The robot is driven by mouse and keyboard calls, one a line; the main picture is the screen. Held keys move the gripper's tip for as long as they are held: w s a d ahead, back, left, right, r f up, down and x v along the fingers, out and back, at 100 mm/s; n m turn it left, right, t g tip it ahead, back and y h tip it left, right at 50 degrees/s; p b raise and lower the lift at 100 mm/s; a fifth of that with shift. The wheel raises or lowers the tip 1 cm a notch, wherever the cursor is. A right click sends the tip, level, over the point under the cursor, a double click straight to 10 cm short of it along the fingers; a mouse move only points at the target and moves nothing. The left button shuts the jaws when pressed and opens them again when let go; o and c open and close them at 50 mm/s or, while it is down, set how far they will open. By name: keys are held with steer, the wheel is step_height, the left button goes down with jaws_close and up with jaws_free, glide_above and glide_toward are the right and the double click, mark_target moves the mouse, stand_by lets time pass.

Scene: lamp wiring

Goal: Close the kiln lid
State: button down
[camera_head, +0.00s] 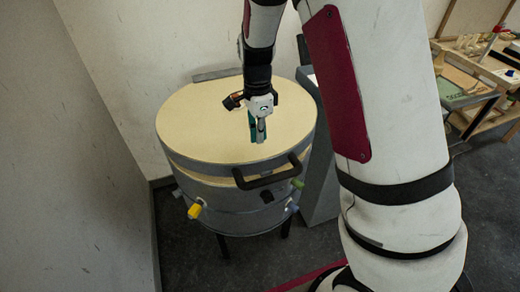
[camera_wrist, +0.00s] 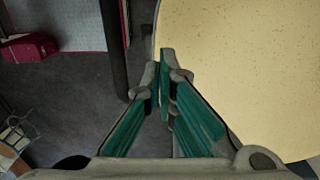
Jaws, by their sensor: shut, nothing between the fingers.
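The kiln (camera_head: 232,212) is a round grey drum on dark legs in the head view. Its lid (camera_head: 205,125) has a cream top and a grey rim, and lies over the drum; a narrow pale band shows under the rim near the handle, and I cannot tell if it is fully seated. A black bar handle (camera_head: 268,177) is on the lid's front right. My gripper (camera_head: 258,138) points down over the right part of the lid, shut and empty. In the wrist view, the green fingertips (camera_wrist: 165,55) meet near the edge of the cream lid (camera_wrist: 245,80).
Walls stand left of and behind the kiln. A yellow knob (camera_head: 195,211) sticks out of the drum's front. A grey box (camera_head: 322,165) stands right of the kiln. Shelves with small items (camera_head: 480,75) are at the far right. A red object (camera_wrist: 30,47) lies on the floor.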

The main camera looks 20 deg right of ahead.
mark_target(260, 158)
steer(key=shift+s+f+p, duration=0.2)
steer(key=shift+f+p, duration=0.15)
steer(key=shift+f, duration=2.55)
